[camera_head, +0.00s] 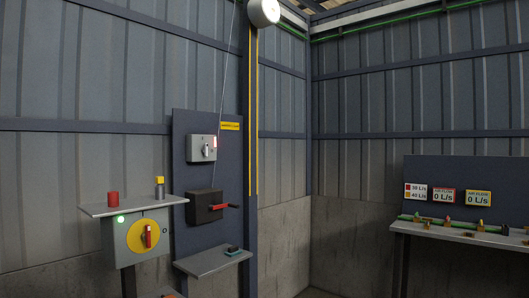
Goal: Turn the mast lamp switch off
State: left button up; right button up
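A light grey switch box (194,148) is mounted on a dark blue upright panel (185,240) near the middle left. It has a pale lever on its front that looks roughly upright and a glowing red light at its right edge. A yellow label (230,126) is above it to the right; its text is too small to read. A round white lamp (263,12) sits at the top of the mast (249,90) and looks bright. Neither of my grippers is in view.
Below the switch box is a black box (200,207) with a red handle and a cable running up. A small shelf (205,263) juts out underneath. At left, a grey cabinet (124,246) has a red-and-yellow rotary switch and green light. A bench (460,236) stands right.

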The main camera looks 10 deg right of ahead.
aim_at(205, 150)
jog(key=z, duration=0.55)
jog(key=k, duration=0.65)
jog(key=z, duration=0.8)
jog(key=i, duration=4.2)
jog(key=u, duration=1.05)
jog(key=i, duration=1.25)
jog(key=u, duration=1.35)
